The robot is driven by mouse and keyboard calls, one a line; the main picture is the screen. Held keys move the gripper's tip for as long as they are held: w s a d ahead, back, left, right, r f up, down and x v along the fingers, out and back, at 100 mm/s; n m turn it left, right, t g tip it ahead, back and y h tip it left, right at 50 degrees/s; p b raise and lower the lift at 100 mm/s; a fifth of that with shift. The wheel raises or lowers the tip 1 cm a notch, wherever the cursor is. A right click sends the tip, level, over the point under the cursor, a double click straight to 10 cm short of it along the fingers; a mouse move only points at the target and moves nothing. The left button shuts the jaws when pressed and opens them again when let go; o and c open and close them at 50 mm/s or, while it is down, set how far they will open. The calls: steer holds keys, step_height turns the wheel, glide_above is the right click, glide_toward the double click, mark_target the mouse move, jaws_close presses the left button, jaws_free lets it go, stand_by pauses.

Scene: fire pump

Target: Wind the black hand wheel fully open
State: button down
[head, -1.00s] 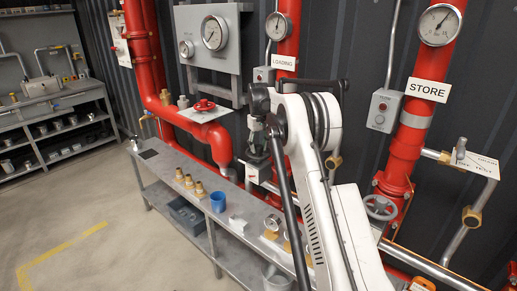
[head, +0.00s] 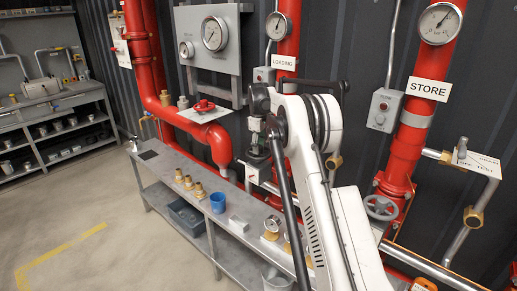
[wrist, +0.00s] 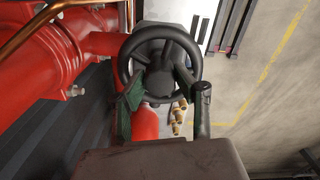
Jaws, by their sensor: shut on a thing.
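The black hand wheel (wrist: 160,34) faces the camera in the upper middle of the wrist view, with its spokes and round hub showing. My gripper (wrist: 159,88) has its green fingers on either side of the wheel's lower part and is shut on it. A dark crank-like lever on the right of the wrist view stands beside the right finger. In the head view my gripper (head: 257,142) points down by the pipework behind the bench. My arm and gripper hide most of the wheel there, so its rim cannot be made out.
Red pipes (wrist: 52,50) run close on the left in the wrist view. A red hand wheel (head: 204,105) and a grey hand wheel (head: 380,207) are on other pipes. The grey bench (head: 171,169) holds brass fittings and a blue cup (head: 218,202). The floor at left is clear.

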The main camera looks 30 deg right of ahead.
steer(key=shift+n, duration=1.1)
steer(key=n, duration=0.7)
steer(key=shift+b, duration=0.4)
steer(key=shift+n, duration=0.5)
steer(key=n, duration=0.3)
steer(key=shift+n, duration=0.3)
steer(key=n, duration=0.4)
